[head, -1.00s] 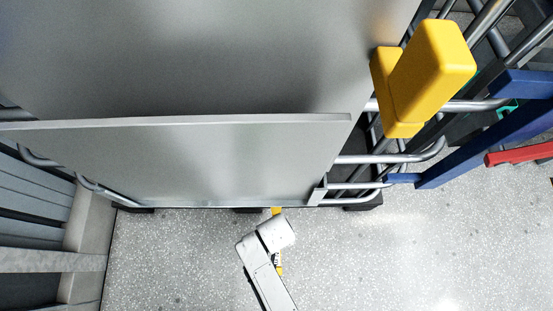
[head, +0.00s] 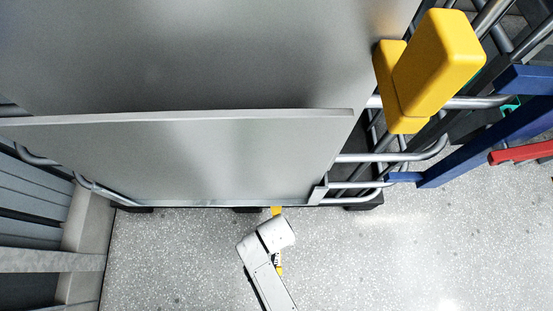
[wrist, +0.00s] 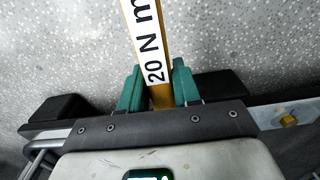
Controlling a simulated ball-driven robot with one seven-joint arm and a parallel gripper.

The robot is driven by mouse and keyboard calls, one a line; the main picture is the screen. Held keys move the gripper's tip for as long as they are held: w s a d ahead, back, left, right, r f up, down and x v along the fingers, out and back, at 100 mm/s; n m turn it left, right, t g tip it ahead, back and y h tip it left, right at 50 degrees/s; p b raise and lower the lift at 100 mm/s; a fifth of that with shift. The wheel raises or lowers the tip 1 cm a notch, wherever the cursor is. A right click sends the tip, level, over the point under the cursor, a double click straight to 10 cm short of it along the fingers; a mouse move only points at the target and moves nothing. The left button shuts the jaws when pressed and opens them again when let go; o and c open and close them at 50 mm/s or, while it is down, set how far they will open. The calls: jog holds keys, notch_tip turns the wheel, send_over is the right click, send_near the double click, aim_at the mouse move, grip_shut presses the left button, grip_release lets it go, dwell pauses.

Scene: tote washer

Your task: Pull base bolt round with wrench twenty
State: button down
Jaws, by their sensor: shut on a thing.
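In the wrist view, the wrench (wrist: 148,45) is a flat yellow bar with a white label reading "20 N m". My gripper (wrist: 158,88) has green fingers, one on each side of the bar, and is shut on it. A brass-coloured bolt head (wrist: 289,120) sits on a grey metal plate (wrist: 265,116) at the right of the wrist view. I cannot tell whether the wrench is joined to any bolt. In the head view, short yellow parts of the wrench (head: 278,263) show beside my white arm, which hides my gripper; the bar lies by the machine's lower edge.
A large grey machine panel (head: 180,155) stands over the work spot, with dark feet (head: 363,203) below. Metal pipes (head: 400,157), a yellow box (head: 433,65) and blue rails (head: 480,135) are at right. A grey-slatted structure (head: 35,195) is at left. The speckled floor (head: 400,260) is clear in front.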

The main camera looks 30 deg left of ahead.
dwell(0.3)
jog(key=shift+s+a+m, duration=0.3)
jog(key=shift+a+m, duration=0.2)
jog(key=shift+a, duration=0.1)
jog(key=shift+s+a+m, duration=0.25)
jog(key=shift+a+m, duration=0.25)
jog(key=shift+a, duration=0.05)
jog(key=shift+s+a+m, duration=0.2)
jog(key=shift+a+m, duration=0.25)
jog(key=shift+a, duration=0.15)
jog(key=shift+s+a+m, duration=0.15)
jog(key=shift+a+m, duration=0.3)
jog(key=shift+a, duration=0.15)
jog(key=shift+s+a+m+b, duration=0.2)
jog(key=shift+a+m+b, duration=0.2)
jog(key=shift+a+m, duration=0.7)
jog(key=shift+a, duration=0.2)
jog(key=shift+a, duration=0.1)
jog(key=shift+a+m+b, duration=0.5)
jog(key=shift+a+m, duration=0.2)
jog(key=shift+a, duration=0.45)
